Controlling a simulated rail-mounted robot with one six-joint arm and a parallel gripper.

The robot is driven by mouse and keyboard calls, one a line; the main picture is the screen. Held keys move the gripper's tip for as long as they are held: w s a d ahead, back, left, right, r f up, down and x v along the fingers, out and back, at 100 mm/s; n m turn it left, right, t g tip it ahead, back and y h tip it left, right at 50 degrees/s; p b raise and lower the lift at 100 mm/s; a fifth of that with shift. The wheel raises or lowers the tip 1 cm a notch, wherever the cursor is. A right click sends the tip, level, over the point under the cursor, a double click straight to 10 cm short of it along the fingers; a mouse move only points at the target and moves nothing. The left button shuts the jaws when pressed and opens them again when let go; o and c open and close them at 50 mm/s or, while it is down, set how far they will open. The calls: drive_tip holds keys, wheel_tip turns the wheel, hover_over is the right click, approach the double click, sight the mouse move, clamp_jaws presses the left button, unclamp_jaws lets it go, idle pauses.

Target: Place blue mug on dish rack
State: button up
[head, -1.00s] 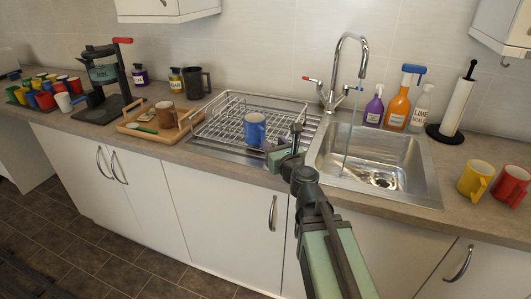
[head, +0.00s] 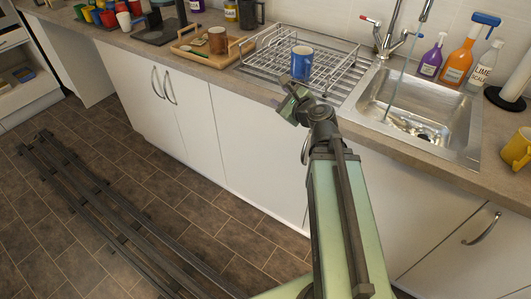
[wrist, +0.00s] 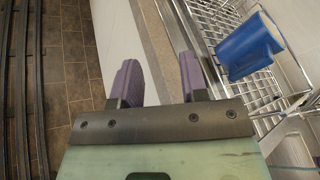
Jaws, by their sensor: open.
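The blue mug (head: 301,63) stands upright on the wire dish rack (head: 268,59), near its front right part. In the wrist view the blue mug (wrist: 245,50) is on the rack (wrist: 205,22), to the right of my fingers and apart from them. My gripper (head: 292,103) is in front of the rack, at the counter's front edge. In the wrist view its two purple fingers (wrist: 158,80) are spread with nothing between them.
The sink (head: 420,110) with running water lies right of the rack. Bottles (head: 458,60) stand behind it and a yellow mug (head: 517,150) at the right. A wooden tray (head: 190,42) with a brown mug lies left of the rack. Floor rails (head: 95,215) run at lower left.

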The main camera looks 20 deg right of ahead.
drive_tip(key=s+a+f+n+g+y, duration=0.1)
drive_tip(key=s+a+f+n+g, duration=0.2)
drive_tip(key=a+f+n+g, duration=0.35)
drive_tip(key=s+a+f+n+g+y, duration=0.1)
drive_tip(key=s+a+f+n+g, duration=0.25)
drive_tip(key=a+n, duration=0.55)
drive_tip(key=s+d+f+n+g+h, duration=0.2)
drive_tip(key=s+f+n+g+h, duration=0.1)
drive_tip(key=n, duration=0.8)
drive_tip(key=s+g+h, duration=0.1)
drive_tip(key=s+g, duration=0.1)
drive_tip(key=s, duration=0.1)
drive_tip(key=shift+s+f+g+h, duration=0.3)
drive_tip(key=shift+s+f+h, duration=0.1)
